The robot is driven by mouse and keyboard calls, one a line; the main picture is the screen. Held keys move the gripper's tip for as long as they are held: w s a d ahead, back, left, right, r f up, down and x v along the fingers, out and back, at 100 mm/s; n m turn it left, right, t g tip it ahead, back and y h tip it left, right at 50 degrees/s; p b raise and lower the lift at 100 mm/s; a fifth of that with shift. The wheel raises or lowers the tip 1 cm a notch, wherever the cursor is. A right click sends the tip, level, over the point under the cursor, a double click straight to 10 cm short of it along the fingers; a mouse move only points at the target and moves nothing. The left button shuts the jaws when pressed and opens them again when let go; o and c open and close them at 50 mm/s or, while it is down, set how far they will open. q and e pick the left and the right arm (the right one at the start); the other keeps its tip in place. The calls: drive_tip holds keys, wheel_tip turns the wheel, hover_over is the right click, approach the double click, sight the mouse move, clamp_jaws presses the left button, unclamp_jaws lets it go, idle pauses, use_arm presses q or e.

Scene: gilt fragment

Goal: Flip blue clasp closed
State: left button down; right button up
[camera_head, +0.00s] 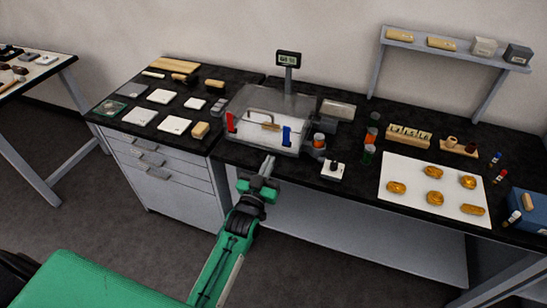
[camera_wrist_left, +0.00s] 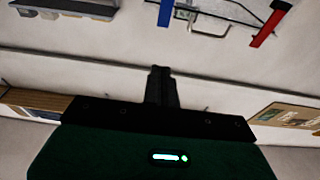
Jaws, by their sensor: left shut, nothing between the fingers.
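The blue clasp (camera_head: 286,135) is at the front right of a clear lidded box (camera_head: 262,108). It looks roughly upright; I cannot tell how it sits against the lid. It also shows at the top of the left wrist view (camera_wrist_left: 165,13). A red clasp (camera_head: 231,121) is at the box's front left and also shows in the left wrist view (camera_wrist_left: 270,24). My left gripper (camera_head: 269,162) is shut and empty, in front of and below the box, a little left of the blue clasp and apart from it. Its fingers show in the left wrist view (camera_wrist_left: 160,72). My right gripper is not in view.
The box stands on a black counter (camera_head: 235,152) near its front edge. A small white switch block (camera_head: 332,171) and an orange-topped jar (camera_head: 319,141) stand to its right. A display on a post (camera_head: 289,59) rises behind. A white sheet (camera_head: 411,176) with amber pieces lies farther right.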

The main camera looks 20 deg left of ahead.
use_arm(q)
drive_tip(key=shift+v, duration=0.85)
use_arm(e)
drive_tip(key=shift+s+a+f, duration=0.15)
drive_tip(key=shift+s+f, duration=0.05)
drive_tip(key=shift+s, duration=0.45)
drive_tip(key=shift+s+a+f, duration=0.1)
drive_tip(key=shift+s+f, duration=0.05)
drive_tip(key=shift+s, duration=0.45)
use_arm(q)
drive_tip(key=shift+r, duration=0.15)
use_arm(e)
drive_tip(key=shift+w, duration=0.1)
